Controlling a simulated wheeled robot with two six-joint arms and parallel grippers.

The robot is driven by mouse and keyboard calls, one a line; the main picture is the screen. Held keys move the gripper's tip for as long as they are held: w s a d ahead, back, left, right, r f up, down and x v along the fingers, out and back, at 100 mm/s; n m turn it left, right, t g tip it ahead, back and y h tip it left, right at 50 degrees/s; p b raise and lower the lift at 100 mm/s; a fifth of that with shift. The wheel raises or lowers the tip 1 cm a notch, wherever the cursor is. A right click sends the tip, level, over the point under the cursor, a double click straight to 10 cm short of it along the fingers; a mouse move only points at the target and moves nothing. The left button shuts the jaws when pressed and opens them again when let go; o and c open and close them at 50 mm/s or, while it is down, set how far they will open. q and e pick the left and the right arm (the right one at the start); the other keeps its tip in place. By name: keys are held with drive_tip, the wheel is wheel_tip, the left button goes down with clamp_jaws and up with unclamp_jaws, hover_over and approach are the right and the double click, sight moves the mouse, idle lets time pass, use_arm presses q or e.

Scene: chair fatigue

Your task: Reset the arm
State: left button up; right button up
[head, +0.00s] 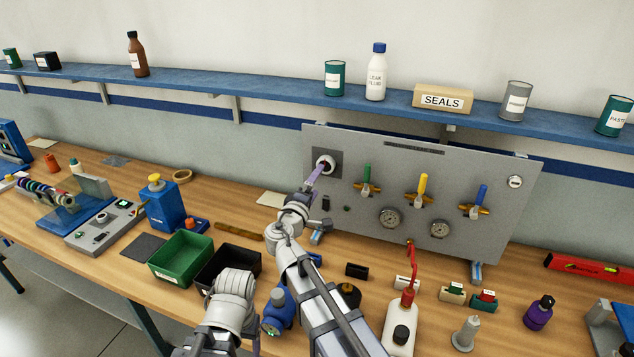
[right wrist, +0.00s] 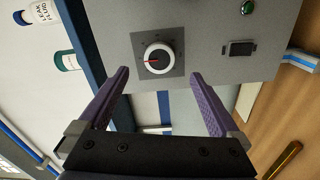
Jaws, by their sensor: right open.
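My right gripper (head: 315,176) reaches up to the left end of the grey upright panel (head: 450,170). Its purple fingers are open and empty. In the right wrist view my right gripper (right wrist: 158,76) has a round dial (right wrist: 158,59) ahead, between the fingertips. The dial has a white rim, a dark face and a red pointer line, on a darker square plate. In the head view the dial (head: 326,160) shows just past the fingers, partly hidden. I cannot tell if the fingers touch it. My left arm shows at the bottom; its gripper does not show.
The panel also carries a green-handled valve (head: 367,178), a yellow-handled valve (head: 422,188), a blue-handled valve (head: 479,200) and gauges (head: 389,217). A green bin (head: 180,259) and a black bin (head: 229,267) stand on the bench left of my arm. A blue shelf (head: 270,97) runs above.

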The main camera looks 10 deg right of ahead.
sight(326, 167)
drive_tip(key=shift+x, duration=3.95)
drive_tip(key=shift+s, duration=0.1)
